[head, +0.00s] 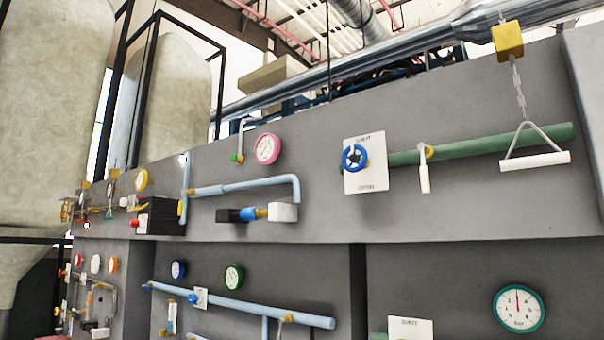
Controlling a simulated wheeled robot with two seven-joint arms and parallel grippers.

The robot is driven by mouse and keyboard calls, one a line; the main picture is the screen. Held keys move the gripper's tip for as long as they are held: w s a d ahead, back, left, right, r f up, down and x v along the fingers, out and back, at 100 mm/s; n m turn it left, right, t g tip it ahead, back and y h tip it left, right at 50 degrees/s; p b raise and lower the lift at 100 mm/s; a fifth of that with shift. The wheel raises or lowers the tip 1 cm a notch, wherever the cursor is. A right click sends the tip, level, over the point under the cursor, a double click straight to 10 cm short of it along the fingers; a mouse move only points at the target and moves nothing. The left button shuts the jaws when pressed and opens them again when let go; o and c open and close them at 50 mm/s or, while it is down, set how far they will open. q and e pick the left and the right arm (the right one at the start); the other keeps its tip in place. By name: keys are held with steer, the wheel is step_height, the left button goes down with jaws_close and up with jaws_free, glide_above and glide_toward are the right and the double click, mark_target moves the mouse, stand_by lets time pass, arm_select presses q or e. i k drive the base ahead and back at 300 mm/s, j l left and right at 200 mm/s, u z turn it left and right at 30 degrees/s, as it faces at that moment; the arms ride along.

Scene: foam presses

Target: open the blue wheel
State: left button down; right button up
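A blue wheel (354,158) with an open ring shape is mounted on a white plate (366,180) on the upper grey panel, right of the middle of the head view. Nothing touches the wheel. Neither of my grippers shows in the head view.
A green pipe (480,146) runs right from the plate, with a white-handled lever (424,170) on it. A white triangular pull handle (535,160) hangs by a chain at right. Gauges and light blue pipes (235,187) project from the panel at left.

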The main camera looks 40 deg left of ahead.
mark_target(354, 157)
steer(key=u, duration=0.85)
steer(key=i+j+z, duration=0.1)
steer(key=j, duration=0.15)
